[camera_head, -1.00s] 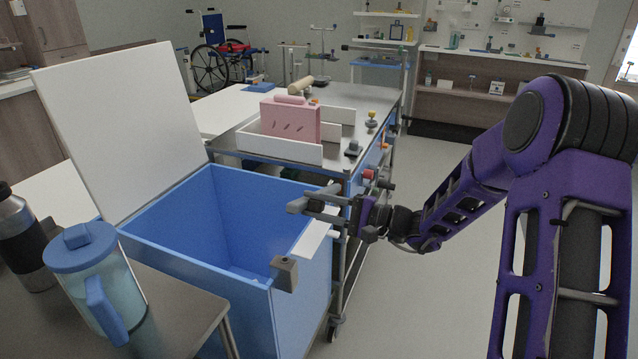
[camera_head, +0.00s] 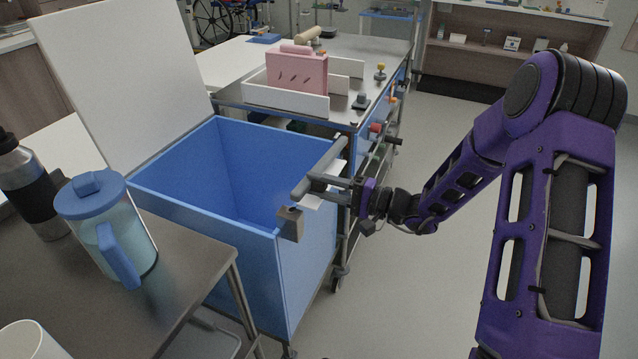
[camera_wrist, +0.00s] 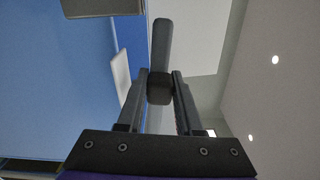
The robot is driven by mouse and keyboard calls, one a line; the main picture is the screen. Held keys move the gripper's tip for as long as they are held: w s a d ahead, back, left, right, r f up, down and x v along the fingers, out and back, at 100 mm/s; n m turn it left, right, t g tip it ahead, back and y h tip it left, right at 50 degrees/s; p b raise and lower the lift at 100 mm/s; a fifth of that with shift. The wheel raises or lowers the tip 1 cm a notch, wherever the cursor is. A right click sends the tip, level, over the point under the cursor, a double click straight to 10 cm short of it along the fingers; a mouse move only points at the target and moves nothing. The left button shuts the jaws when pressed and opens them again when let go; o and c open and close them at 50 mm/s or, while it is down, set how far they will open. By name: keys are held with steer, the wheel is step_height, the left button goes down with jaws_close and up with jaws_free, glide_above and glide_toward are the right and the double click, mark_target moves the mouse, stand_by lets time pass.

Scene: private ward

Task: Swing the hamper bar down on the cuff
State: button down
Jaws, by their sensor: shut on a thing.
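The blue hamper (camera_head: 305,270) stands open in the head view, its white lid (camera_head: 120,80) raised. The grey bar (camera_head: 343,148) lies along the hamper's right side, its near end above the rim. My gripper (camera_head: 322,182) is shut on this bar near its near end. In the wrist view the bar (camera_wrist: 161,45) sits between my two fingertips (camera_wrist: 160,88). A grey-brown block, seemingly the cuff (camera_head: 290,224), is on the hamper's near right corner, below and apart from the bar. A similar block (camera_wrist: 100,5) shows at the wrist view's top edge.
A steel table (camera_head: 190,270) at the near left holds a blue-lidded jug (camera_head: 110,225) and a dark bottle (camera_head: 30,190). A steel trolley (camera_head: 235,95) with a pink organiser (camera_head: 297,75) stands behind the hamper. The floor to the right is clear.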

steer(key=c, duration=0.6)
jaws_free()
steer(key=shift+o, duration=0.2)
steer(key=v, duration=1.7)
steer(key=shift+d+p, duration=0.2)
steer(key=shift+p, duration=0.15)
steer(key=shift+s, duration=0.1)
steer(key=shift+c, duration=0.2)
